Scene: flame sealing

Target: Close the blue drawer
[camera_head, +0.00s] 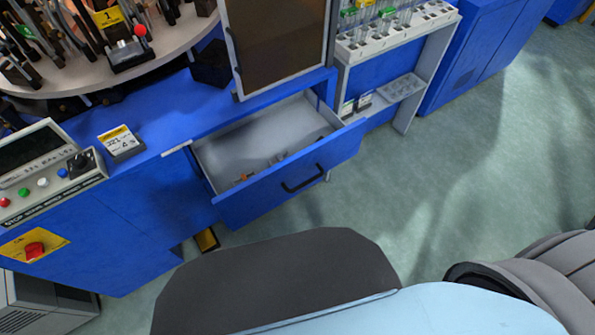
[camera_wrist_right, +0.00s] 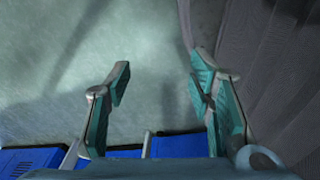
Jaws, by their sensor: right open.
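The blue drawer (camera_head: 292,185) is pulled out of the blue machine cabinet in the head view. Its front panel has a black handle (camera_head: 303,179), and its grey inside holds a few small items (camera_head: 260,166). My right gripper (camera_wrist_right: 160,80) shows in the right wrist view with its two teal-padded fingers apart and nothing between them. It points over the grey-green floor, with blue furniture along the bottom edge of that view. I cannot tell its exact distance from the drawer. My left gripper is not in view.
A control panel (camera_head: 45,168) with buttons and a red stop button (camera_head: 35,250) is at the left. A round table (camera_head: 160,62) with black fixtures is above it. A white rack (camera_head: 395,38) with tubes stands right of the drawer. The floor (camera_head: 470,150) at the right is clear.

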